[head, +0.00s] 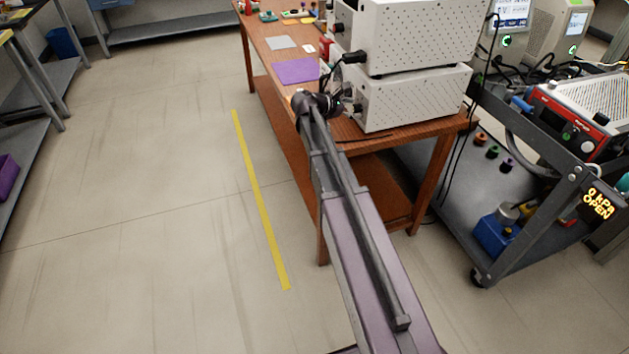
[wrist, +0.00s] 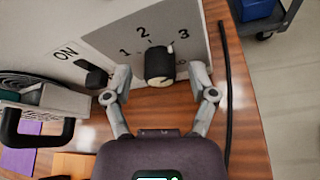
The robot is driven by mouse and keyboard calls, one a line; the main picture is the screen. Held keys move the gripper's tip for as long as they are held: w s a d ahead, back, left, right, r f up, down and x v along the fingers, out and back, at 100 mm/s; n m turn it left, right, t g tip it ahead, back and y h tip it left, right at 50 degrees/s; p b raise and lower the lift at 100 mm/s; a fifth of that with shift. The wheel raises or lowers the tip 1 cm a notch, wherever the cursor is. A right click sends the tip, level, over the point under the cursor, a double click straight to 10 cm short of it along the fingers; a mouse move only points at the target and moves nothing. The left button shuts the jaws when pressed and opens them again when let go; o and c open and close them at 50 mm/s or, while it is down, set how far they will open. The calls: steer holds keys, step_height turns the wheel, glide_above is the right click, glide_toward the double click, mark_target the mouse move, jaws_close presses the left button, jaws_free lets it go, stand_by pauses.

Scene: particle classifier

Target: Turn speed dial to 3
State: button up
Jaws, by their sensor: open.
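The speed dial (wrist: 159,66) is a dark knob with a pale band on the machine's grey front panel (wrist: 105,38). The numbers 1, 2 and 3 are printed around it. A small white mark at its upper right lies between the 2 and the 3, nearer the 3. My gripper (wrist: 160,80) is open, one finger on each side of the dial; I cannot tell whether either touches it. In the head view my gripper (head: 343,103) is at the front of the lower white machine (head: 415,97), and the dial is hidden.
A black switch (wrist: 97,78) marked ON and a handled device (wrist: 45,105) are left of the dial. A black cable (wrist: 227,90) lies right of it on the wooden table (wrist: 245,120). A purple mat (head: 296,71) lies further along. A cart (head: 440,170) stands right; floor on the left is clear.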

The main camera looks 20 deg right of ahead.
steer(key=shift+w+n+g, duration=0.15)
steer(key=shift+n+g, duration=0.65)
steer(key=shift+n, duration=0.3)
steer(key=w+p+v, duration=0.1)
steer(key=p+v, duration=0.5)
steer(key=v, duration=0.8)
steer(key=s+a+f+m+y, duration=0.2)
steer(key=s+f+m+y, duration=0.1)
steer(key=s, duration=0.4)
steer(key=s+a+f+m+y, duration=0.2)
steer(key=s+f+m+y, duration=0.2)
steer(key=s+m, duration=0.3)
steer(key=s+a+f+m+y, duration=0.3)
steer(key=s+f+m+y, duration=0.1)
steer(key=s, duration=0.5)
steer(key=shift+m+g+y, duration=0.3)
steer(key=shift+m+g, duration=0.1)
steer(key=shift+m, duration=0.2)
steer(key=shift+f, duration=0.1)
